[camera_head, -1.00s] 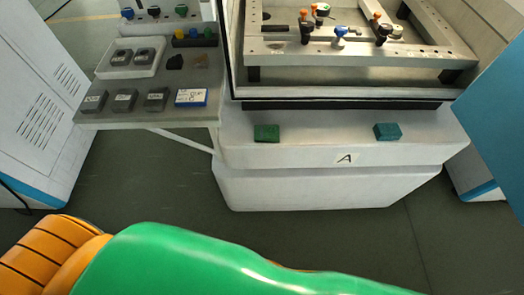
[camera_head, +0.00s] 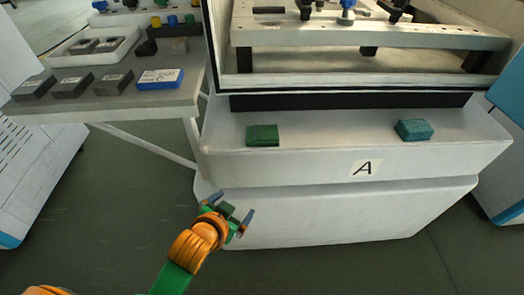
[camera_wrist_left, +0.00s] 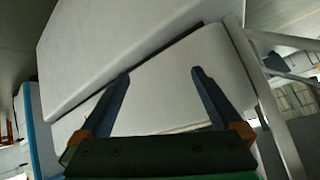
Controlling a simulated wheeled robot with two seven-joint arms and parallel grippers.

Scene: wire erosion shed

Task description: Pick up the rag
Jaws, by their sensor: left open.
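Two small folded-looking pieces lie on the white ledge of the machine: a green one (camera_head: 263,135) at the left and a teal one (camera_head: 414,130) at the right. Either could be the rag; I cannot tell which from the picture. My left gripper (camera_head: 236,204) is open and empty, below and a little left of the green piece, in front of the machine's lower body. In the left wrist view the open fingers (camera_wrist_left: 160,72) point at plain white machine panels, and neither piece shows there. My right gripper is not in view.
The white ledge (camera_head: 330,144) carries a label "A" (camera_head: 366,168). Above it is the machine's bed with clamps (camera_head: 345,15). At the left a grey side shelf (camera_head: 120,106) holds several dark blocks, a white tray (camera_head: 60,48) and a blue-edged box (camera_head: 160,79). Floor is open at lower left.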

